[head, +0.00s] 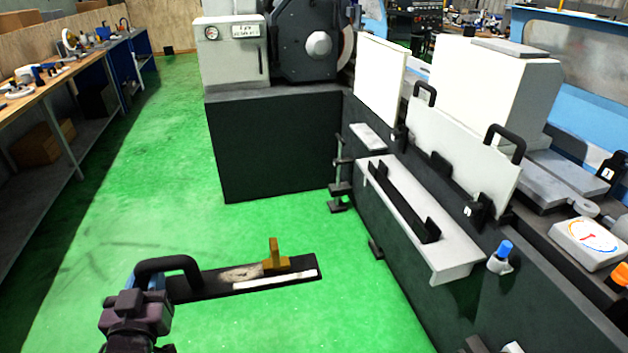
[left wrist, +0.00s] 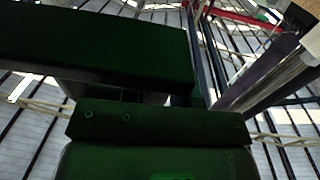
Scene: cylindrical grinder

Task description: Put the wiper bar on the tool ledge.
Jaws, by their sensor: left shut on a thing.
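The wiper bar (head: 215,284) is a long dark flat bar with a black loop handle at its left end, a mustard-coloured upright block and a white strip along its front edge. My left gripper (head: 150,280) is shut on its handle end and holds it over the green floor, left of the machine. The bar points right, towards the machine. The tool ledge (head: 455,256) is a light grey shelf on the machine's front, with a black rail lying along it. The ledge is right of the bar and apart from it. The left wrist view shows mostly large dark shapes close up. My right gripper is not in view.
Above the ledge stands a light panel (head: 455,150) with two black handles. A small grey plate (head: 368,137) and a black clamp-like part (head: 341,185) are at the ledge's far end. A blue-capped knob (head: 501,255) is near its front end. The floor at left is clear.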

